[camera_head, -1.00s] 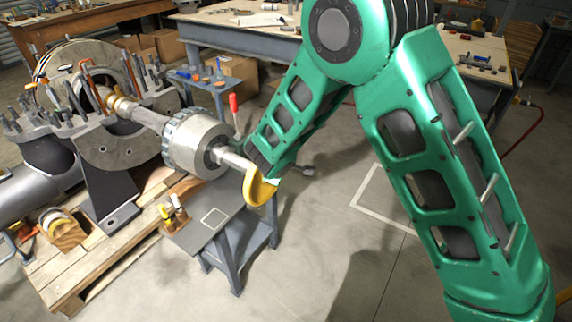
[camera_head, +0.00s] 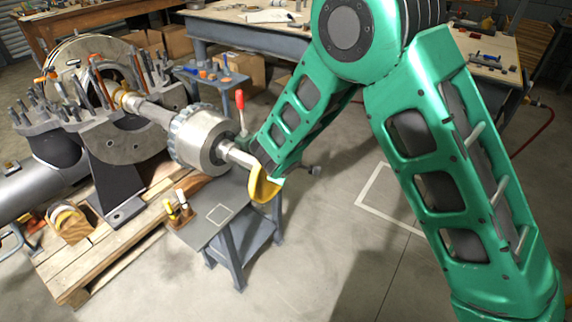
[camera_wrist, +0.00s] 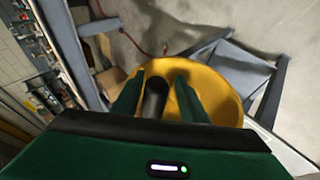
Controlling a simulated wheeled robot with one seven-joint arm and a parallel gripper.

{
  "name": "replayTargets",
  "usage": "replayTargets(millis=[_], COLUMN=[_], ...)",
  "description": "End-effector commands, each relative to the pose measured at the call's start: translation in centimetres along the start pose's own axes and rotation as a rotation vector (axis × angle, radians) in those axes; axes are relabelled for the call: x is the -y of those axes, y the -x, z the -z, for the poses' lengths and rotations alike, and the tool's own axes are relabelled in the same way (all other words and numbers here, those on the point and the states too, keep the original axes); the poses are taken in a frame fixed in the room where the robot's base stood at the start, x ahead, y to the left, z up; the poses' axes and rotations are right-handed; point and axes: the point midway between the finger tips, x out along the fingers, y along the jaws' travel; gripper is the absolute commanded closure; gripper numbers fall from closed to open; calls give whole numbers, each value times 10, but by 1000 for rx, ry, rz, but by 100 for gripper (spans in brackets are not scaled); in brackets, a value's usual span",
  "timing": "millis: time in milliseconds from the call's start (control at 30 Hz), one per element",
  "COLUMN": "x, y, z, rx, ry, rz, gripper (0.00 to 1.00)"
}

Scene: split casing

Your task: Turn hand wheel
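The yellow hand wheel (camera_head: 264,188) is at the right end of a horizontal metal shaft (camera_head: 238,155) that runs out from the machine. In the wrist view the yellow wheel (camera_wrist: 227,88) fills the middle as a wide dish. A dark cylindrical knob (camera_wrist: 155,98) stands in front of it. My gripper (camera_wrist: 159,78) has its two green fingers apart, one on each side of the knob. Yellow shows between fingers and knob, so no firm grip is visible; contact near the fingertips is unclear. In the head view my fingers are hidden near the wheel.
The split casing (camera_head: 120,145) with upright studs stands on a wooden pallet (camera_head: 70,270) at left. A grey stand (camera_head: 240,215) is below the shaft. A small side table (camera_head: 212,78) with a red-handled tool is behind. Open floor lies to the right.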

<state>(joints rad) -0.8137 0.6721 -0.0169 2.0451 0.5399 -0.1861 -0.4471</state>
Motion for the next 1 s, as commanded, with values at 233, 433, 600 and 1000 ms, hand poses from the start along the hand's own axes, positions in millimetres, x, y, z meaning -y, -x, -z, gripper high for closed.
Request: replayTargets(millis=[233, 433, 600, 1000], x=[0, 1, 1, 2], y=[34, 72, 94, 104], z=[2, 1, 0, 0], rx=[-4, -4, -1, 1], ry=[0, 1, 1, 2], rz=[1, 3, 3, 5], gripper=[61, 61, 61, 61])
